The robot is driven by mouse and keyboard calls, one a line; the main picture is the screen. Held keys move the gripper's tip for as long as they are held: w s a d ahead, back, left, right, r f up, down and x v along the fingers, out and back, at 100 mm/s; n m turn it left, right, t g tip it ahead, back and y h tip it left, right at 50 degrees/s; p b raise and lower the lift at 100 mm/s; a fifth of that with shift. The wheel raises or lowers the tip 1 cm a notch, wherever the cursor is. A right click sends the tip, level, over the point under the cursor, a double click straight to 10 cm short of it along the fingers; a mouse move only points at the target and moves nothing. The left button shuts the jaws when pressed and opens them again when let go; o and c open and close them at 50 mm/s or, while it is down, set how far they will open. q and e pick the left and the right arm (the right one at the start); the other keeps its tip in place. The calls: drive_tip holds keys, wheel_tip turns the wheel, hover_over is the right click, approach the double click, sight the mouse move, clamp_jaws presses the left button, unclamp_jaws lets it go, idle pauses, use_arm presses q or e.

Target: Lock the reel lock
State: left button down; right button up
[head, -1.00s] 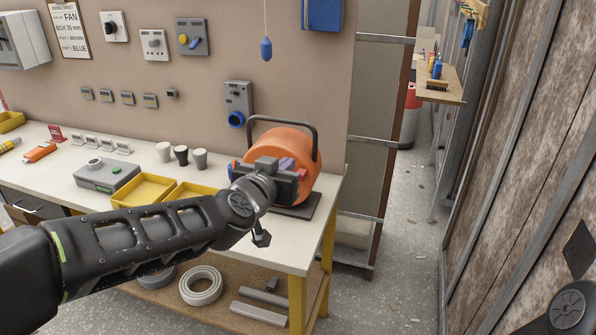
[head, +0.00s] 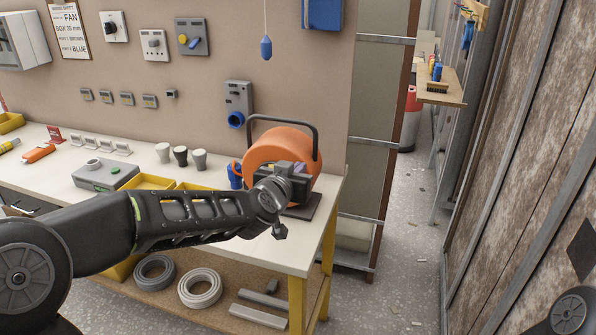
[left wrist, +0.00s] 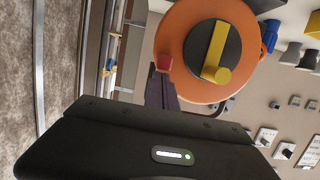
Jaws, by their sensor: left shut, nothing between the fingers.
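The orange cable reel (head: 283,145) stands on the right end of the workbench, with a dark carrying handle (head: 283,119) over it. The left wrist view shows its round orange face (left wrist: 180,45) with a dark hub (left wrist: 212,38) and a yellow bar (left wrist: 217,52) across it. A small red block (left wrist: 164,62) shows at the rim of the reel; I take it for the lock knob. My left gripper (left wrist: 161,88) is shut and empty, its fingertips close to the red block. I cannot tell if they touch. My right gripper is not in view.
The workbench (head: 130,150) carries yellow trays (head: 148,181), a grey box (head: 105,175) and several cups (head: 181,155) left of the reel. Grey cable coils (head: 200,287) lie on the lower shelf. The floor (head: 400,260) right of the bench is largely open.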

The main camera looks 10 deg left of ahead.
use_arm(q)
wheel_tip(320, 180, down, 3)
drive_tip(key=shift+f+b, duration=0.15)
drive_tip(key=shift+b, duration=1.1)
drive_tip(key=shift+s+f, duration=0.1)
drive_tip(key=shift+s, duration=0.05)
drive_tip(key=v, duration=0.7)
drive_tip(key=shift+s+r, duration=0.25)
drive_tip(key=shift+r, duration=0.15)
